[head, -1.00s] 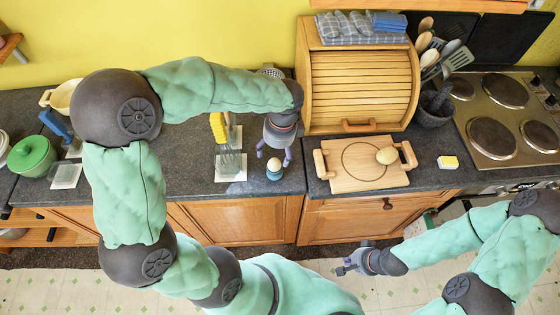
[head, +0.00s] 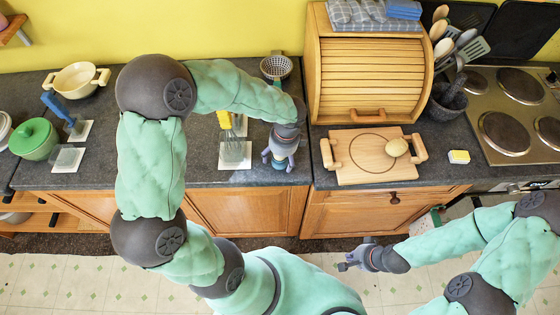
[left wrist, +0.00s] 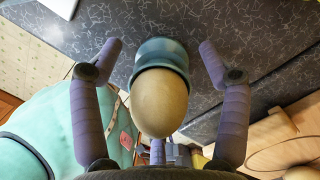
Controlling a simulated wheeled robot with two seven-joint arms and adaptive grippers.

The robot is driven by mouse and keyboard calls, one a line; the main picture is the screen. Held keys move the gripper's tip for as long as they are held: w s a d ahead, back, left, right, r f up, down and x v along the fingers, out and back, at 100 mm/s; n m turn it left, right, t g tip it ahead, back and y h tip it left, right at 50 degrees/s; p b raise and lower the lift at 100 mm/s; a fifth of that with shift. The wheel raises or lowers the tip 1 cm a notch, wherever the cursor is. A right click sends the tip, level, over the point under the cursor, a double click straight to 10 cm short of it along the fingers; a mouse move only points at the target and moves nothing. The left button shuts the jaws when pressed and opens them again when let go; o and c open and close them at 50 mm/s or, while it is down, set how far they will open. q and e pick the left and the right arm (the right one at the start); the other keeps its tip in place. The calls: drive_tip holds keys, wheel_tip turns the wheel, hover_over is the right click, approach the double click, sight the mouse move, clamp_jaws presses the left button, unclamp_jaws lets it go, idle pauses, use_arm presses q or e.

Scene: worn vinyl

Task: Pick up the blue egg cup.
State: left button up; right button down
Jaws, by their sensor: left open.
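The blue egg cup (left wrist: 160,55) stands on the dark worktop with a tan egg (left wrist: 160,103) seated in it. In the left wrist view it lies between the two spread fingers of my left gripper (left wrist: 160,49), with a gap on each side. In the head view the left gripper (head: 279,160) is over the egg cup near the worktop's front edge and hides most of it; only a bit of blue (head: 279,166) shows. My right gripper (head: 345,262) is low at the front, over the floor and away from the cup; its finger opening is unclear.
A whisk on a white tile (head: 235,163) stands just left of the left gripper. A colander (head: 276,67) is at the back.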

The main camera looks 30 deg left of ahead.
use_arm(q)
drive_tip(key=shift+c, duration=0.3)
drive_tip(key=c, duration=1.3)
drive_tip(key=shift+r, duration=0.1)
